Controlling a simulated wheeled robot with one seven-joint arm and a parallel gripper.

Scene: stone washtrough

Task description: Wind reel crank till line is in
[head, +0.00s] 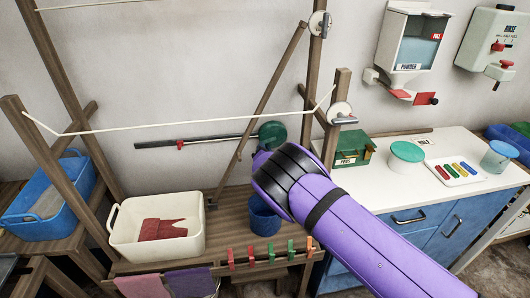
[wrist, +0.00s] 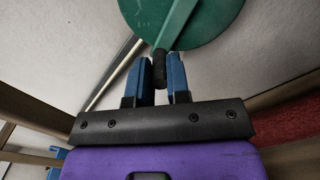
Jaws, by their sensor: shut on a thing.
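A dark crank knob (wrist: 159,64) sits at the arm's lower end. My gripper (wrist: 158,72) has its blue fingers shut on the knob from both sides. In the head view my purple arm hides the fingers and the knob. A white line (head: 180,129) spans the wooden frame, sagging slightly.
A white basin (head: 122,231) with red cloth and a blue bucket (head: 264,220) stand on the bench below. Wooden posts (head: 332,110) rise close to my arm. Right is a white counter (head: 400,178) with a green box (head: 353,151). Colored pegs (head: 272,252) line the front rail.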

